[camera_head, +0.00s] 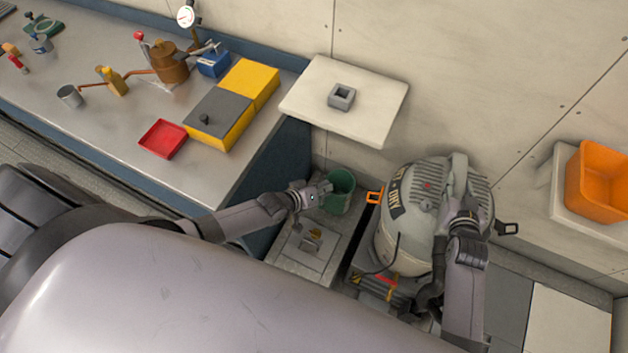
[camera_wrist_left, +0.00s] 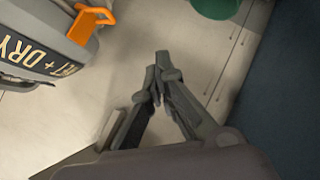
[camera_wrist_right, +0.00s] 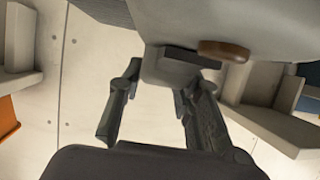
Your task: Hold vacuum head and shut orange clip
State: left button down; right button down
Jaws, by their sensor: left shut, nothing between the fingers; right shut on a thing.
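The grey vacuum (camera_head: 405,225) with "WET + DRY" lettering stands upright at the right of centre. Its ribbed head (camera_head: 428,183) sits on top. The orange clip (camera_head: 374,197) sticks out from its left side; it also shows in the left wrist view (camera_wrist_left: 92,22), standing out from the body. My right gripper (camera_head: 466,212) is shut on the vacuum head, on a grey part (camera_wrist_right: 175,72) between its fingers; the exact grip is partly hidden. My left gripper (camera_head: 318,192) is shut and empty, left of the orange clip and apart from it. Its fingertips meet in the left wrist view (camera_wrist_left: 158,85).
A green bucket (camera_head: 341,190) stands just behind my left gripper. A dark clip (camera_head: 507,229) juts from the vacuum's right side. A white shelf (camera_head: 375,105) with a grey square block (camera_head: 341,96) is on the wall above. An orange bin (camera_head: 596,185) is at right.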

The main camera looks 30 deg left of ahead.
pick_arm(q)
jog(key=s, duration=0.1)
jog(key=s+a, duration=0.2)
jog(key=shift+s+a+r, duration=0.1)
jog(key=shift+a+r, duration=0.1)
jog(key=shift+r, duration=0.1)
pick_arm(e)
jog(key=c, duration=1.1)
grip_release()
jog(key=shift+s, duration=0.1)
